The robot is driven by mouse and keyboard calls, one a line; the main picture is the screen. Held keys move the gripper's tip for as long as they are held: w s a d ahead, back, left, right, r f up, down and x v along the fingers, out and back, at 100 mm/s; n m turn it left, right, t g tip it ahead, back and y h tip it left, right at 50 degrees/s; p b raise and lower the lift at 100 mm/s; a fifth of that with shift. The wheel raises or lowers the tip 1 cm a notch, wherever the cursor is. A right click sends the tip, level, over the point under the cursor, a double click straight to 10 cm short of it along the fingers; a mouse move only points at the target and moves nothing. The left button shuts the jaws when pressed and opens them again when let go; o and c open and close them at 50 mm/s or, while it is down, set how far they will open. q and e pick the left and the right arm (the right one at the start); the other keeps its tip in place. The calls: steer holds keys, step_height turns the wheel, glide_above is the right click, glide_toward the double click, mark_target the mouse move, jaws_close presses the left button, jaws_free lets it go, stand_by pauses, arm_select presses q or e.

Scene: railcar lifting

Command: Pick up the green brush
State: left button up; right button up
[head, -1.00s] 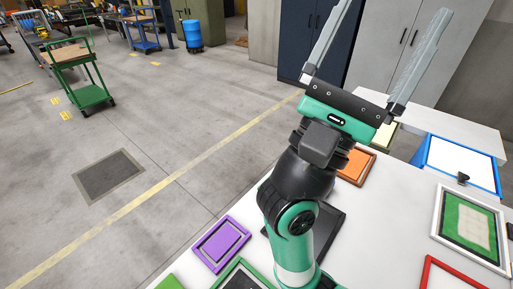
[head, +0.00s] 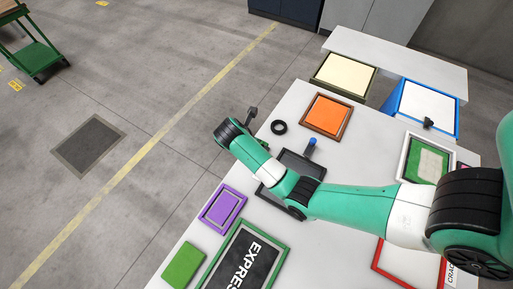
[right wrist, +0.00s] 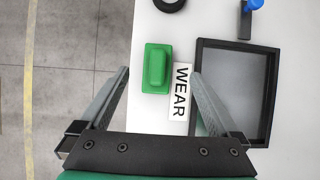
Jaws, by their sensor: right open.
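The green brush (right wrist: 157,68) shows in the right wrist view as a rounded green block with a raised grip. It lies on the white table beside a white label reading "WEAR" (right wrist: 181,90). My right gripper (right wrist: 160,72) is open and points down, with the brush between its two fingers in the picture; I cannot tell the height between them. My left gripper is not in view.
A black tray (head: 264,196) lies beside the label, with a blue-handled tool (head: 312,145) behind it. A black ring (head: 279,127) and orange tray (head: 326,115) are farther back. A purple tray (head: 224,208) and flat green block (head: 183,265) lie near the left edge.

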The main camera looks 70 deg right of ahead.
steer(key=b+x, duration=0.1)
steer(key=x, duration=0.2)
steer(key=shift+s+f, duration=0.15)
steer(key=shift+f, duration=0.25)
steer(key=shift+d+f, duration=0.2)
steer(key=shift+d, duration=0.05)
steer(key=b+x, duration=0.1)
steer(key=x, duration=0.1)
steer(key=b+x, duration=0.1)
steer(key=x, duration=0.1)
steer(key=shift+w+a+f+b, duration=0.1)
steer(key=shift+w+f+b, duration=0.2)
steer(key=shift+f, duration=0.1)
steer(key=shift+d+f, duration=0.2)
steer(key=shift+f, duration=0.05)
steer(key=shift+c, duration=0.4)
jaws_close()
steer(key=shift+r, duration=0.1)
